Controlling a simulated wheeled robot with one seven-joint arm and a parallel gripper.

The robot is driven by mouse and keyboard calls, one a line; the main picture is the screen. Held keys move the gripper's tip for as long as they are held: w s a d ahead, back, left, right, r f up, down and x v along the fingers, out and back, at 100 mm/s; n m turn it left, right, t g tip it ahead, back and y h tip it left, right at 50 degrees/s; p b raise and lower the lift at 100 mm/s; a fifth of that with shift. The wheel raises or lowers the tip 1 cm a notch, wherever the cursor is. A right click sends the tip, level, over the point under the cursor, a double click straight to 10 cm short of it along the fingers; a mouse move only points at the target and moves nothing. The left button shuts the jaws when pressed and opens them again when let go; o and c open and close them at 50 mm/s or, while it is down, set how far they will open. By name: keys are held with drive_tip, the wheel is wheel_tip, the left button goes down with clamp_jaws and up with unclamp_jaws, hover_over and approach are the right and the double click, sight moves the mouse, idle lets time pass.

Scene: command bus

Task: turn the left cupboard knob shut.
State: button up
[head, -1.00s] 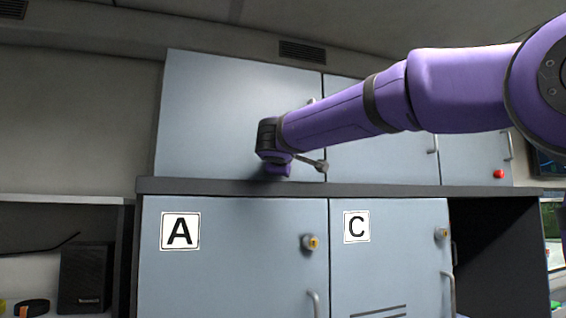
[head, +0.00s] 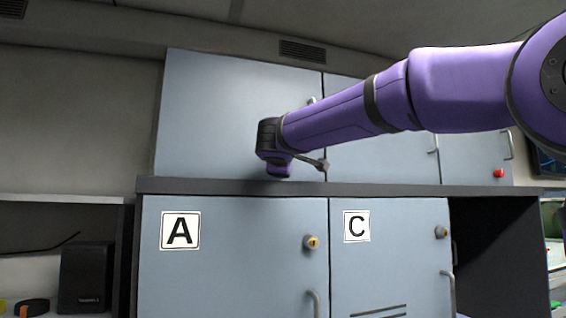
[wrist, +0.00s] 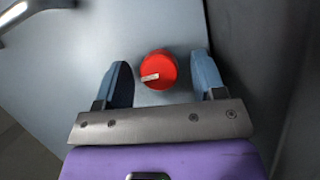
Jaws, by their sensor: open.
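The red knob (wrist: 158,70) with a pale pointer mark sits on a blue-grey door in the wrist view. Its mark points left in that picture. My gripper (wrist: 160,59) is open, with one blue finger on each side of the knob and a visible gap on both sides. In the head view my wrist is in front of the lower part of the large left upper cupboard door (head: 225,110). The knob there and my fingers are hidden behind my arm, so I cannot see contact from that side.
A dark ledge (head: 230,187) runs below the upper doors, and a dark surface (wrist: 236,60) stands close beside my right finger in the wrist view. A metal handle (wrist: 38,8) is at upper left there. Another red knob (head: 498,174) is on the far right cupboard.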

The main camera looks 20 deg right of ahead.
drive_tip(key=v, duration=1)
drive_tip(key=shift+s+a, duration=0.15)
drive_tip(key=shift+s, duration=0.15)
drive_tip(key=s+d+f+m+g+y, duration=0.1)
drive_tip(key=s+d+f+m+g, duration=0.2)
drive_tip(key=s+d+f, duration=0.4)
drive_tip(key=s+d+f+m+g, duration=0.3)
drive_tip(key=s+d+f+g, duration=0.15)
drive_tip(key=f, duration=0.45)
drive_tip(key=s+f+m+g+y, duration=0.3)
drive_tip(key=s+f+m+y, duration=0.2)
drive_tip(key=s+f, duration=1.1)
wheel_tip(320, 180, down, 2)
drive_tip(key=shift+f+m+y, duration=0.15)
drive_tip(key=shift+m+y, duration=0.15)
drive_tip(key=shift+m, duration=0.2)
drive_tip(key=shift+g, duration=0.25)
